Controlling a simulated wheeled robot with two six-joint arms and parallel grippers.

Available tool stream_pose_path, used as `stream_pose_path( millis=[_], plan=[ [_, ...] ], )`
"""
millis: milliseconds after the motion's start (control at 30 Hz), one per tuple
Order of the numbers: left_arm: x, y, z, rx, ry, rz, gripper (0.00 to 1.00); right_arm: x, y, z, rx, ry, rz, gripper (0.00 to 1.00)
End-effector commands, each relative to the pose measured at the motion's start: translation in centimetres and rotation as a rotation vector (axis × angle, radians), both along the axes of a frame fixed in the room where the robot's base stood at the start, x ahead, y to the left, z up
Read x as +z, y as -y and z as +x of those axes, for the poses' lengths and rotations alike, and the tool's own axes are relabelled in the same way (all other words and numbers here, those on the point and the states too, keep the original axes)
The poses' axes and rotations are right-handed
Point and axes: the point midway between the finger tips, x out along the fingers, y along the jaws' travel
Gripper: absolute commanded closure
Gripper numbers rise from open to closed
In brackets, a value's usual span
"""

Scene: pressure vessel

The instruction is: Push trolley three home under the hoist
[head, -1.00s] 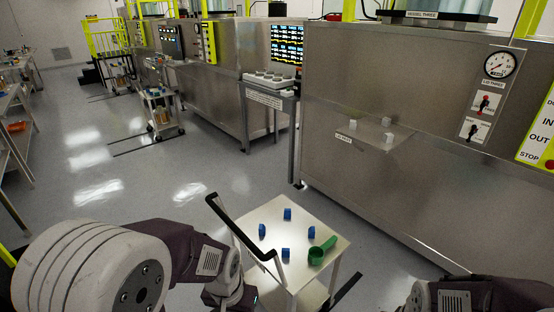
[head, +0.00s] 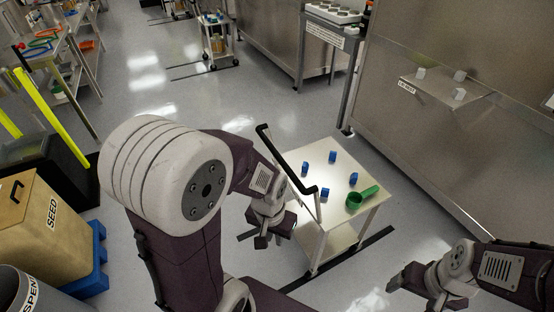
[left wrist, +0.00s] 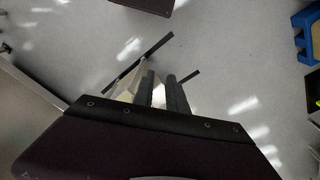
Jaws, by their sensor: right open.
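A pale two-shelf trolley (head: 330,165) with a black bar handle (head: 312,190) stands right of centre in the head view. Several blue blocks (head: 332,157) and a green scoop (head: 362,196) rest on its top. I see no number on it. My left gripper (head: 262,240) is low beside the trolley's handle side, apart from the handle. In the left wrist view its two dark fingers (left wrist: 162,92) stand apart with a narrow gap and nothing seen between them. My right gripper (head: 408,288) is open at the lower right, apart from the trolley.
A steel vessel housing (head: 430,130) with a small shelf (head: 440,88) stands right of the trolley. A side table (head: 335,32) with a white tray is behind. A black floor strip (head: 360,250) runs by the trolley. Open floor lies behind-left.

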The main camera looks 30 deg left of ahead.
Motion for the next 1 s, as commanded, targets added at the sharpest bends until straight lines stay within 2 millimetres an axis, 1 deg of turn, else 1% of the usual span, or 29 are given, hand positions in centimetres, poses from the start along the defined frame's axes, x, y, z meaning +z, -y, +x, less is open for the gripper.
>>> stream_pose_path(
  millis=[67, 133, 167, 200, 233, 267, 300, 367, 400, 433, 467, 500, 567, 600, 667, 700, 767, 800, 867, 900, 1000],
  plan=[
    [-0.1, 0.4, -1.9, 0.043, -0.077, -0.020, 1.00, 0.0, 0.0, 0.0, 0.000, 0.000, 0.000, 0.21],
    [0.4, 1.9, -3.9, 0.132, -0.183, -0.080, 1.00, 0.0, 0.0, 0.0, 0.000, 0.000, 0.000, 0.21],
    [0.8, 3.0, -4.8, 0.180, -0.236, -0.118, 1.00, 0.0, 0.0, 0.0, 0.000, 0.000, 0.000, 0.21],
    [1.5, 4.6, -5.8, 0.244, -0.314, -0.178, 1.00, 0.0, 0.0, 0.0, 0.000, 0.000, 0.000, 0.21],
    [1.7, 6.0, -6.5, 0.295, -0.380, -0.227, 1.00, -0.4, 0.0, 0.0, 0.000, 0.000, 0.000, 0.21],
    [1.6, 7.3, -6.9, 0.351, -0.444, -0.280, 1.00, -1.2, 0.0, 0.0, 0.000, 0.000, 0.000, 0.21],
    [1.4, 9.0, -7.3, 0.426, -0.532, -0.358, 1.00, -2.4, 0.0, 0.0, 0.000, 0.001, 0.000, 0.21],
    [1.0, 11.4, -6.9, 0.545, -0.661, -0.492, 1.00, -4.7, 0.0, 0.0, 0.000, 0.000, 0.000, 0.21],
    [1.0, 12.7, -6.1, 0.619, -0.739, -0.589, 1.00, -6.3, 0.0, 0.0, 0.000, 0.000, 0.000, 0.21],
    [1.0, 13.5, -5.3, 0.670, -0.791, -0.662, 1.00, -7.4, 0.0, 0.0, 0.000, -0.001, 0.000, 0.21],
    [1.0, 14.1, -4.3, 0.717, -0.838, -0.734, 1.00, -8.5, 0.0, 0.0, 0.000, -0.001, 0.000, 0.21],
    [0.8, 14.6, -2.8, 0.776, -0.892, -0.833, 1.00, -10.0, 0.0, 0.0, 0.000, -0.001, 0.000, 0.21],
    [0.2, 14.6, -0.1, 0.860, -0.961, -0.990, 1.00, -12.7, 0.0, 0.0, 0.000, 0.000, 0.000, 0.21],
    [-0.4, 14.1, 2.0, 0.914, -0.996, -1.103, 1.00, -14.6, 0.0, 0.0, 0.000, 0.000, 0.000, 0.21],
    [-1.8, 12.4, 5.3, 0.991, -1.034, -1.280, 1.00, -17.7, 0.0, 0.0, 0.000, 0.000, 0.000, 0.21],
    [-3.2, 10.6, 7.5, 1.039, -1.045, -1.403, 1.00, -19.9, 0.0, 0.0, 0.000, 0.000, 0.000, 0.21],
    [-5.8, 7.2, 10.5, 1.109, -1.035, -1.580, 1.00, -23.3, 0.0, 0.0, 0.000, -0.001, 0.000, 0.21],
    [-7.9, 4.7, 12.1, 1.157, -1.015, -1.685, 1.00, -25.4, 0.0, 0.0, 0.000, -0.001, 0.000, 0.21],
    [-11.4, 1.0, 13.8, 1.230, -0.971, -1.809, 1.00, -28.3, 0.0, 0.0, 0.000, -0.001, 0.000, 0.21],
    [-13.9, -1.2, 14.4, 1.282, -0.940, -1.866, 1.00, -30.0, 0.0, 0.0, 0.000, -0.001, 0.000, 0.21],
    [-18.9, -5.1, 14.5, 1.379, -0.907, -1.947, 1.00, -33.0, 0.0, 0.0, 0.000, 0.000, 0.000, 0.21]
  ],
)
